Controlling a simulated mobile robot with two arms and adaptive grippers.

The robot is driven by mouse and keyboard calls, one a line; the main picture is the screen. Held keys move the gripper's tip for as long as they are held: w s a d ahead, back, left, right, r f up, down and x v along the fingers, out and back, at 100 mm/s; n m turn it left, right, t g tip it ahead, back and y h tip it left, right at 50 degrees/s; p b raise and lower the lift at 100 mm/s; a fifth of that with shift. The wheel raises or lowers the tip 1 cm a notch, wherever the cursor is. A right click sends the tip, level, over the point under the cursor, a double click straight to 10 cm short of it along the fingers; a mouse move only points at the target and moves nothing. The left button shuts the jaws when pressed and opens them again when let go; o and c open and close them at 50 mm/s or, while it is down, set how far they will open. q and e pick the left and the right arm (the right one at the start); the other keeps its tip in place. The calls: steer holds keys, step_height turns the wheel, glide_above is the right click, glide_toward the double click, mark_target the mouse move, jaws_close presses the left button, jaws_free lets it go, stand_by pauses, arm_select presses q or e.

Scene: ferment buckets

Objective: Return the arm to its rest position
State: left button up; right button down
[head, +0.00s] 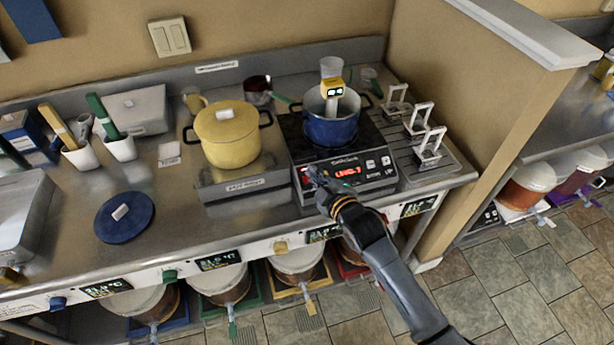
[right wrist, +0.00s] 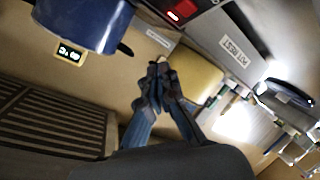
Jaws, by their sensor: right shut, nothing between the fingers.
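My right gripper (head: 318,178) is at the front panel of the induction cooker (head: 345,170), close to its red display. In the right wrist view the fingers of my right gripper (right wrist: 160,80) are together with nothing between them. A blue pot (head: 331,128) stands on the cooker with a yellow thermometer (head: 333,90) clipped at its rim. The blue pot also shows in the right wrist view (right wrist: 85,20), and the thermometer display shows there too (right wrist: 70,52). I cannot tell whether the fingertips touch the panel. My left gripper is not in view.
A yellow lidded pot (head: 228,138) stands on the pot rest left of the cooker. A blue lid (head: 124,217) lies on the counter (head: 175,225). A rack with metal clips (head: 430,145) is right of the cooker. A tan partition (head: 480,120) closes off the right side. Several buckets stand below.

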stand_by(0.5)
steer(key=s+d+f+m+g+h, duration=0.2)
steer(key=s+d+m+g, duration=0.15)
steer(key=s+d, duration=0.55)
steer(key=s+d+f+m+g+h, duration=0.25)
steer(key=s+d+m, duration=0.2)
steer(key=s, duration=0.85)
steer(key=s+d+f+m+g+h, duration=0.15)
steer(key=s+d+m+g, duration=0.35)
steer(key=s, duration=0.6)
step_height(320, 180, down, 31)
steer(key=s+d+b, duration=0.1)
steer(key=b, duration=0.4)
steer(key=s+d+f+b, duration=0.1)
steer(key=s+f+b, duration=0.1)
steer(key=s+f, duration=0.6)
steer(key=s+d+f+g+b, duration=0.1)
steer(key=s+d+f+b, duration=0.1)
steer(key=s+f, duration=0.7)
step_height(320, 180, down, 4)
steer(key=shift+r+h+b, duration=0.1)
steer(key=shift+h+b, duration=0.3)
steer(key=shift+b, duration=0.1)
